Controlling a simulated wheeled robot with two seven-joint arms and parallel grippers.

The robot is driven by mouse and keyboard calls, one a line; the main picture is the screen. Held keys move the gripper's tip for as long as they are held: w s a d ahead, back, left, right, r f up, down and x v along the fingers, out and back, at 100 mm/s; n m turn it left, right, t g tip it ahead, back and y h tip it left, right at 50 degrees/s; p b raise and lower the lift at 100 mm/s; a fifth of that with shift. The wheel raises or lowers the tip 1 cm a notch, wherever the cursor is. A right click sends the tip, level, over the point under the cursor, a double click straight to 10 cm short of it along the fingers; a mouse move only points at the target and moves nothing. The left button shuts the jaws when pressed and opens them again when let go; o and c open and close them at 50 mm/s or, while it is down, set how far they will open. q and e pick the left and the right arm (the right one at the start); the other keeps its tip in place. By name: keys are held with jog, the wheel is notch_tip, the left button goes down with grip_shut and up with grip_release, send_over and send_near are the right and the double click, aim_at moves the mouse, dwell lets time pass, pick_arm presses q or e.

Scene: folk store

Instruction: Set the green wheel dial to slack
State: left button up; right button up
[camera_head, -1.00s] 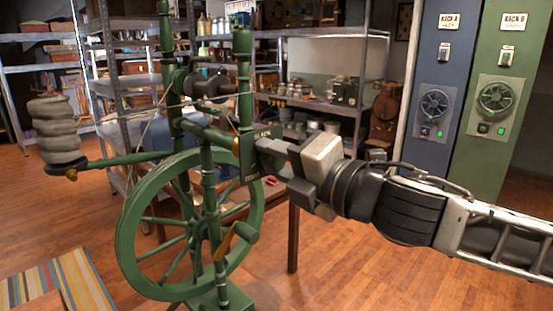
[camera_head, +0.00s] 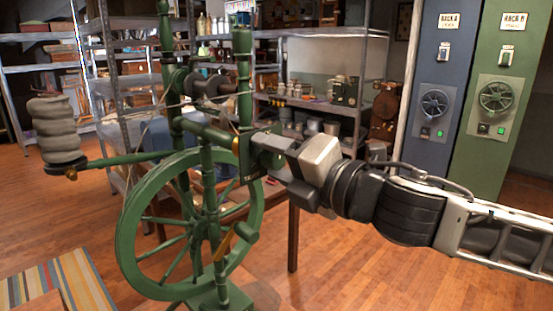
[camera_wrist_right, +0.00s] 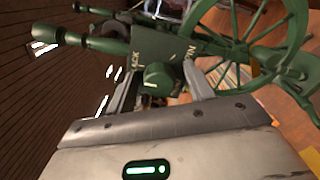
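The green spinning wheel (camera_head: 190,230) stands upright left of centre in the head view. Its dark green label plate (camera_head: 246,166) faces my right arm. I cannot tell which word the mark points to. My right gripper (camera_wrist_right: 162,85) has its fingers apart on both sides of the knob, with a gap visible on the right. My left gripper is not in view.
Metal shelves (camera_head: 335,33) with jars and tins stand behind the wheel. A blue rack panel (camera_head: 440,75) and a green one (camera_head: 500,70) stand at the right. A striped rug (camera_head: 75,280) lies at the lower left. Wooden floor is open at the front right.

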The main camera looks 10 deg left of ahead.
jog(key=b+v, duration=0.2)
jog(key=v, duration=1.4)
jog(key=w+a+f+m+t+h, duration=0.1)
jog(key=w+f+m+t+h, duration=0.1)
jog(key=f+m, duration=0.85)
jog(key=w+a+f+m+t+h, duration=0.1)
jog(key=w+f+m, duration=0.1)
jog(key=f+m, duration=0.8)
jog(key=s+d+f+m+g+h, duration=0.1)
jog(key=s+d+f+m+h, duration=0.2)
jog(key=f, duration=0.6)
jog(key=s+d+f+m+g+h, duration=0.1)
jog(key=s+d+f+m+h, duration=0.2)
jog(key=f, duration=0.6)
jog(key=s+d+f+m+g+h, duration=0.1)
jog(key=s+d+f+m+h, duration=0.2)
jog(key=s+d+f+m, duration=0.2)
jog(key=s+d+f, duration=0.1)
jog(key=s+f, duration=0.2)
jog(key=f, duration=0.1)
jog(key=shift+s+d+f, duration=0.25)
jog(key=shift+d+f, duration=0.05)
jog(key=shift+d, duration=0.1)
